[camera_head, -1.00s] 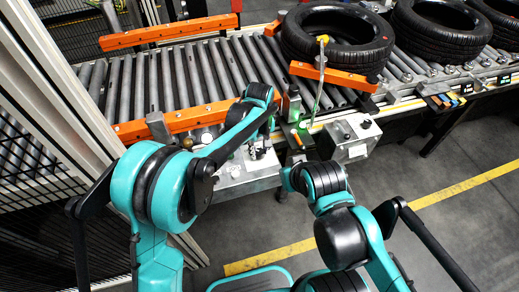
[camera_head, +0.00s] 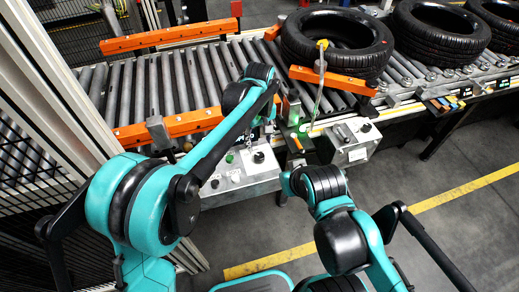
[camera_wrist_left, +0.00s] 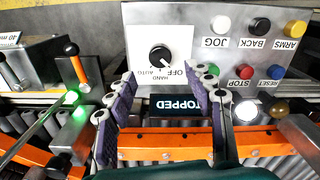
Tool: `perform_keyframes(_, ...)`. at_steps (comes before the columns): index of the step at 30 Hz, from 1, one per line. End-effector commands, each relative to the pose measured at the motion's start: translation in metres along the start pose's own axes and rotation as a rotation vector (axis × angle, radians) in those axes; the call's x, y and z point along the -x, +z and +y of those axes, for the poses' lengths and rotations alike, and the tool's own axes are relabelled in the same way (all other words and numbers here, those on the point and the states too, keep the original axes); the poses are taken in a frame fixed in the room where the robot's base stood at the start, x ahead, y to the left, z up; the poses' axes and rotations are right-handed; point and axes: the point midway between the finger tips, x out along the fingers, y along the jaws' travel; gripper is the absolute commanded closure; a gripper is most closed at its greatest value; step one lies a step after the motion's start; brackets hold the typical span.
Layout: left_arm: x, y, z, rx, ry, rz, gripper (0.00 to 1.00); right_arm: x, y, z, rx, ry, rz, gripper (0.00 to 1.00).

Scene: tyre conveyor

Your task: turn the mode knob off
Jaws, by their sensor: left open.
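The mode knob (camera_wrist_left: 160,56) is a round black dial with a white mark, on a white plate marked HAND, AUTO and OFF, upside down in the left wrist view. Its mark appears to lie toward the OFF side, but the exact setting is hard to tell. The knob also shows in the head view (camera_head: 259,157), on the grey control panel (camera_head: 250,188). My left gripper (camera_wrist_left: 163,77) is open and empty, its fingers spread on either side below the knob in the picture, apart from it. My right arm is in the head view, but its gripper cannot be made out.
Push buttons, including a red one (camera_wrist_left: 244,72), sit beside the knob. A display (camera_wrist_left: 175,106) reading "…TOPPED" lies between the fingers. Orange rails (camera_head: 170,126) edge the roller conveyor (camera_head: 160,80), which bears tyres (camera_head: 338,40). A second control box (camera_head: 352,143) stands to the right.

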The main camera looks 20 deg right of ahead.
Motion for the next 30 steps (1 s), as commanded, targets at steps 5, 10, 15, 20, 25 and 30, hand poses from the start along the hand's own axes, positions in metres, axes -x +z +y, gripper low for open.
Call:
perform_keyframes(5, 0.031, 0.000, 0.000, 0.000, 0.000, 0.000, 0.47, 0.000, 0.000, 0.000, 0.000, 0.000, 0.000, 1.00)
perform_keyframes(10, 0.044, 0.000, 0.000, 0.000, 0.000, 0.000, 0.47, 0.000, 0.000, 0.000, 0.000, 0.000, 0.000, 1.00)
perform_keyframes(15, 0.045, 0.000, 0.000, 0.000, 0.000, 0.000, 0.47, 0.000, 0.000, 0.000, 0.000, 0.000, 0.000, 1.00)
perform_keyframes(20, 0.045, 0.000, 0.000, 0.000, 0.000, 0.000, 0.47, 0.000, 0.000, 0.000, 0.000, 0.000, 0.000, 1.00)
perform_keyframes(25, 0.045, 0.000, 0.000, 0.000, 0.000, 0.000, 0.47, 0.000, 0.000, 0.000, 0.000, 0.000, 0.000, 1.00)
perform_keyframes(30, 0.045, 0.000, 0.000, 0.000, 0.000, 0.000, 0.47, 0.000, 0.000, 0.000, 0.000, 0.000, 0.000, 1.00)
